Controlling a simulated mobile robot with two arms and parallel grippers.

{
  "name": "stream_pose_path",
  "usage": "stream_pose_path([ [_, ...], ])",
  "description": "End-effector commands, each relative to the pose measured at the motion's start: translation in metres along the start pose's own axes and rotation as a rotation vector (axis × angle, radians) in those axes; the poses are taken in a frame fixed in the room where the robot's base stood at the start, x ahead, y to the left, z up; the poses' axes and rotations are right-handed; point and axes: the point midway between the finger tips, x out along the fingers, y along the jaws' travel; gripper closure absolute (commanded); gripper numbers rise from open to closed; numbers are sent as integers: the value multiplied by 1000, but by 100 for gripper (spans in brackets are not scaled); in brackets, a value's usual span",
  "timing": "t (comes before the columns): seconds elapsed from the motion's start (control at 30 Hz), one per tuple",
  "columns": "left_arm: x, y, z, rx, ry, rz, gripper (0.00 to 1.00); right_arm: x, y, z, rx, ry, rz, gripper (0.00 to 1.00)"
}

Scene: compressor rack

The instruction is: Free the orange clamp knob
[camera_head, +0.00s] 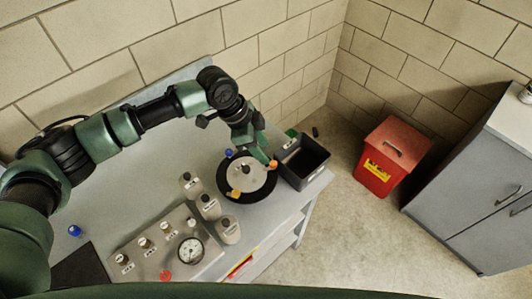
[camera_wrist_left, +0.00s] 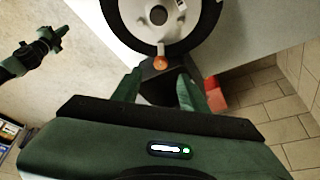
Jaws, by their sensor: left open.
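The orange clamp knob (camera_head: 273,163) sits at the right rim of a round black housing (camera_head: 262,194) with a pale disc (camera_head: 245,177) on the bench. In the left wrist view the orange knob (camera_wrist_left: 160,63) is at the housing's rim on a short pale arm. My left gripper (camera_head: 262,159) reaches down beside the knob from above. In its wrist view the left gripper (camera_wrist_left: 159,78) is open. The knob shows just beyond and between its fingertips, with no visible contact. What seems to be my right gripper (camera_wrist_left: 57,38) shows small at the left; its jaws are unclear.
A black open bin (camera_head: 318,155) stands close on the right. Grey labelled blocks and a gauge (camera_head: 191,251) are nearer. A red bin (camera_head: 378,178) stands on the floor.

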Motion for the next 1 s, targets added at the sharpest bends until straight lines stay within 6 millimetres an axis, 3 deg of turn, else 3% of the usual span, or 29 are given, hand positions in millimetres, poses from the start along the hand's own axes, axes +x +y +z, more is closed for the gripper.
stream_pose_path([
  [0.2,35,1,0,-2,-3,3,57,-16,8,21,0,-32,9,100],
  [0.4,56,0,0,-3,-2,2,57,-21,7,10,1,-18,8,100],
  [0.7,61,0,0,-2,0,0,57,-20,-6,-2,7,1,-7,100],
  [0.73,61,0,0,-2,0,0,60,-20,-6,-2,6,1,-7,100],
  [0.87,61,0,1,-2,-1,0,96,-20,-6,-1,6,-1,-7,100],
  [0.9,61,0,1,-2,-1,0,100,-20,-6,0,5,-2,-7,100],
  [1.0,60,0,1,-2,-1,0,100,-20,-4,1,4,-5,-5,100],
])
